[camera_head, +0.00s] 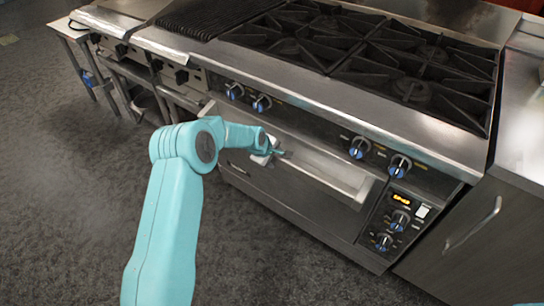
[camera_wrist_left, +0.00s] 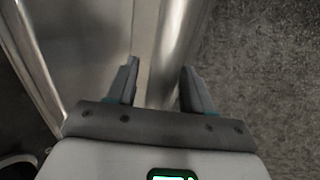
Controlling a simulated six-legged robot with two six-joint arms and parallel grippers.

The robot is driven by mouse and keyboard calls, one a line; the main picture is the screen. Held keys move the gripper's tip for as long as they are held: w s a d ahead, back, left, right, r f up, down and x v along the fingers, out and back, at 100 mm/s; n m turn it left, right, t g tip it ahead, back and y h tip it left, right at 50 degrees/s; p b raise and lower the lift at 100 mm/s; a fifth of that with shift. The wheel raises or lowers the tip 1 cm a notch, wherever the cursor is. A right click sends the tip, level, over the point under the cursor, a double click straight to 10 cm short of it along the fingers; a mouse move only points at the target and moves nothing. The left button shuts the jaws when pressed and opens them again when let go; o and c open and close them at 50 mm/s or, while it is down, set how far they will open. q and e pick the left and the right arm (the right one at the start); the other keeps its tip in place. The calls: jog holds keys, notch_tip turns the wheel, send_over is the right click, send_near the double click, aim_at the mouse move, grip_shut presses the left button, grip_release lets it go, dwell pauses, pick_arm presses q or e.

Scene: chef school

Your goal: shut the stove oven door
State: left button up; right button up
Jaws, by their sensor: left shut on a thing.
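The stove (camera_head: 330,110) stands in the middle of the head view, with its oven door (camera_head: 300,205) on the front, below the knobs. The door looks upright or nearly so; I cannot tell if a small gap is left at its top. A long metal handle (camera_head: 335,182) runs across the door's upper part. My left gripper (camera_head: 276,152) is at the handle's left part, shut on it. In the left wrist view the fingers (camera_wrist_left: 160,88) stand on either side of the bar-like handle (camera_wrist_left: 172,40).
Blue knobs (camera_head: 360,148) line the panel above the door, and a control panel (camera_head: 397,222) with a lit display is right of it. A cabinet with a handle (camera_head: 472,222) stands at the right. The grey floor (camera_head: 70,200) is clear in front.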

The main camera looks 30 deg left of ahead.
pick_arm(q)
jog(key=shift+w+a+r, duration=0.15)
jog(key=shift+a+r, duration=0.05)
jog(key=shift+r, duration=0.5)
jog(key=s+v, duration=0.1)
jog(key=v, duration=1.4)
jog(key=shift+p, duration=0.35)
jog(key=shift+d, duration=0.1)
